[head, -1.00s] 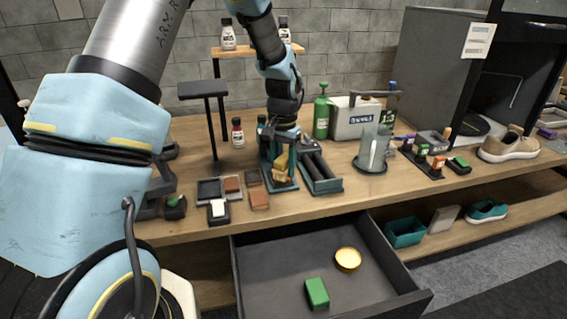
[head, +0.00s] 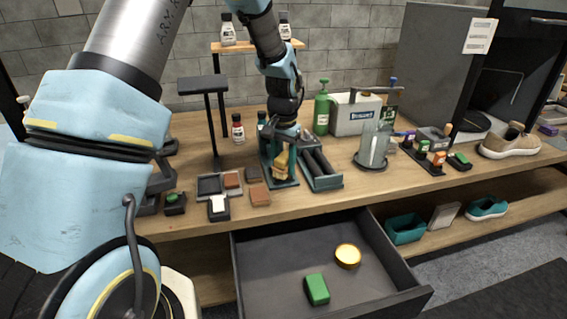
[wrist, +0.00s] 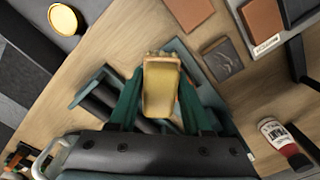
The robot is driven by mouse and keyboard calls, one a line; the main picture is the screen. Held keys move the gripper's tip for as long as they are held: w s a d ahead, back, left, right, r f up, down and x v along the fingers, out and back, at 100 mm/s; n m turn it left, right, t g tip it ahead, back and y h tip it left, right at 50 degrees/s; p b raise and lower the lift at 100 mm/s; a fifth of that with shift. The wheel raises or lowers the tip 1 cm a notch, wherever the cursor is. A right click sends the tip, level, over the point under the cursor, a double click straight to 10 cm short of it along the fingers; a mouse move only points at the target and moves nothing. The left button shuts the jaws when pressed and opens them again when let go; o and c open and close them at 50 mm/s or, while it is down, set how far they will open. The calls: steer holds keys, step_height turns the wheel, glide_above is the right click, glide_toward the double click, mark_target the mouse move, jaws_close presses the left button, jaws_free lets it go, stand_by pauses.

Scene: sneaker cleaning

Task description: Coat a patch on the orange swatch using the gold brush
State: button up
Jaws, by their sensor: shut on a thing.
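My gripper (head: 283,150) is shut on the gold brush (head: 281,164), above the dark teal stand at the middle of the bench. In the wrist view the gold brush (wrist: 160,92) sits between the two green fingers (wrist: 160,75), its bristly end facing away from the wrist. The orange-brown swatch (head: 260,195) lies flat near the bench's front edge, left of the gripper. It also shows in the wrist view (wrist: 189,10), apart from the brush. A similar reddish-brown swatch (head: 232,181) lies in a dark tray, so which is the orange one is not certain.
A dark brown swatch (head: 253,173) lies behind the orange-brown one. A roller rack (head: 321,170) stands right of the gripper. The drawer (head: 290,262) below is open, with a green block (head: 317,289) and a gold tin (head: 348,256). A paint bottle (head: 238,129) stands behind.

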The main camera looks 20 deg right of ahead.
steer(key=shift+f+b, duration=0.35)
steer(key=shift+f, duration=0.35)
steer(key=shift+w, duration=0.1)
steer(key=shift+w+d+r+p, duration=0.15)
steer(key=shift+w+p, duration=0.3)
steer(key=shift+w, duration=0.85)
steer(key=shift+w+d, duration=0.15)
steer(key=shift+w, duration=1.55)
steer(key=shift+w+r+p, duration=0.1)
steer(key=shift+w+p, duration=0.15)
steer(key=shift+p, duration=0.2)
steer(key=shift+s+d, duration=0.1)
steer(key=shift+s+a+f, duration=0.1)
steer(key=shift+s+a, duration=0.05)
steer(key=shift+s, duration=0.95)
steer(key=shift+s+a+f, duration=0.1)
steer(key=shift+s, duration=1)
steer(key=shift+s+a+f, duration=0.1)
steer(key=shift+s+a, duration=0.05)
steer(key=shift+s, duration=0.95)
